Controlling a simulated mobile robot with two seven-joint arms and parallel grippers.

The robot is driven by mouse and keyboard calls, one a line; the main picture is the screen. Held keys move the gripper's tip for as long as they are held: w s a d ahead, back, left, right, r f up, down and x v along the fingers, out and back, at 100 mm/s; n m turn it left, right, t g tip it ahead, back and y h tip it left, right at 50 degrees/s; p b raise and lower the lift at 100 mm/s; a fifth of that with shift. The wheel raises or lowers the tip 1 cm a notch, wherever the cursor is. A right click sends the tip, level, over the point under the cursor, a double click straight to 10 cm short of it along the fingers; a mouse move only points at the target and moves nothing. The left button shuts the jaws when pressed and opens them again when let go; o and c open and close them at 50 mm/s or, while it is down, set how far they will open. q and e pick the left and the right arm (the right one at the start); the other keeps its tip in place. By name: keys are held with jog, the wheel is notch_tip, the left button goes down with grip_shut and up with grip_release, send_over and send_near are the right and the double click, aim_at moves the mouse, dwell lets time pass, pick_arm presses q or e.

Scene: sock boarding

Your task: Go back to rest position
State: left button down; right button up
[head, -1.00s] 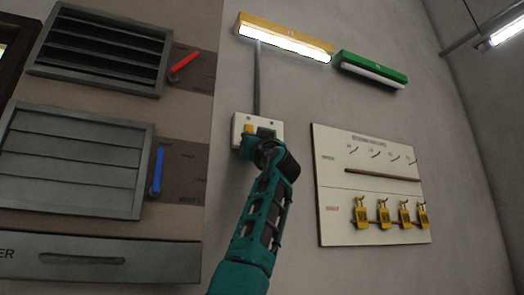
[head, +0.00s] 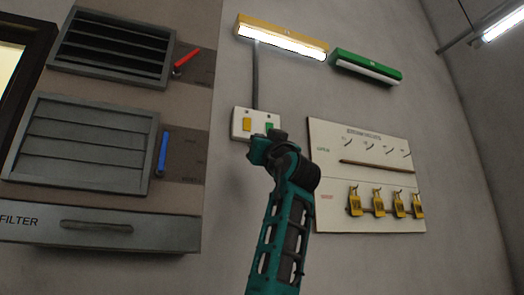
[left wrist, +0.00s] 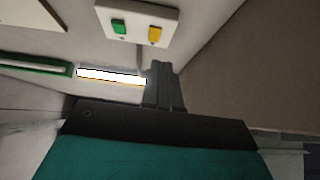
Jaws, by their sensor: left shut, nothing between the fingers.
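My left arm rises from the bottom middle of the head view. Its gripper (head: 277,134) appears just right of and below the wall switch plate (head: 241,124), partly overlapping its right edge in the picture. In the left wrist view, its dark fingers (left wrist: 163,88) are together and hold nothing. The plate carries a yellow switch (head: 247,124) and a green switch (head: 269,127). It also shows at the top of the left wrist view (left wrist: 132,10), apart from the fingers. My right gripper is in neither view.
Above are a lit yellow-housed lamp (head: 282,38) and an unlit green-housed lamp (head: 366,66). A white board (head: 330,205) with several yellow padlocks hangs at right. Louvre panels with a red handle (head: 186,61) and a blue handle (head: 163,152) are at left.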

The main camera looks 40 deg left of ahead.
pick_arm(q)
jog(key=shift+d+f, duration=0.1)
jog(key=shift+f, duration=0.25)
dwell(0.3)
